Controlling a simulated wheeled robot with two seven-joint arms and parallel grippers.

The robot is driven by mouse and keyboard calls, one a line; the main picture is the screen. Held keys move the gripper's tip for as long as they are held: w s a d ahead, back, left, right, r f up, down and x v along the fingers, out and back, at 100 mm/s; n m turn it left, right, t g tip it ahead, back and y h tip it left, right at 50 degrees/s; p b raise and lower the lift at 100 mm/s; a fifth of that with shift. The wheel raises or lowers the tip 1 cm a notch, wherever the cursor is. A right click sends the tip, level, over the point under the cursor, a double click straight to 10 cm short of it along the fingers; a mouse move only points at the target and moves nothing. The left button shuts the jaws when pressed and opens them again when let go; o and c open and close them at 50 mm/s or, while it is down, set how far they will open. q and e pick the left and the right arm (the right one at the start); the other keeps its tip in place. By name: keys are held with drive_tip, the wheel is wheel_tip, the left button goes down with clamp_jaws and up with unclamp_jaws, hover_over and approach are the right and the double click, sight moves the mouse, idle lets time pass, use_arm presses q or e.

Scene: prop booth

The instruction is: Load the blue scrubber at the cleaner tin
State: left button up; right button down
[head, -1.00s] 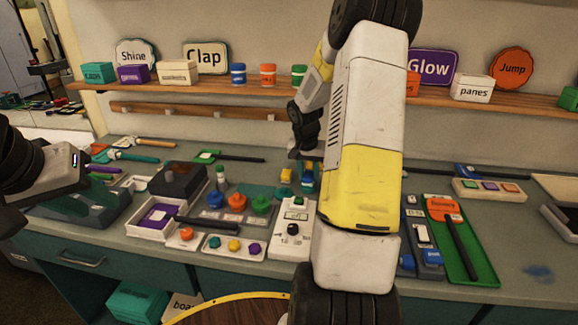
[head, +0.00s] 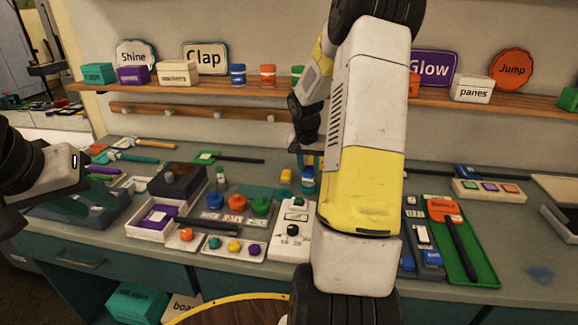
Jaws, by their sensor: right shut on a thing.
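My right arm comes up through the middle of the head view, and its gripper (head: 309,163) points down over the back of the counter. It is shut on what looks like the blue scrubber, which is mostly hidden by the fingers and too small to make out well. A small blue tin with a pale band (head: 308,182), apparently the cleaner tin, stands directly beneath the fingers. I cannot tell whether scrubber and tin touch. My left gripper (head: 68,200) is at the left edge above a grey tray; its fingers are unclear.
A white dial box (head: 292,232) and red, blue and green knobs (head: 237,203) are in front. A green tray (head: 470,255) lies right, near a blue smudge (head: 540,274) on the counter. My arm hides the middle.

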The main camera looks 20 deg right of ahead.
sight(310, 167)
drive_tip(key=shift+r, duration=2.3)
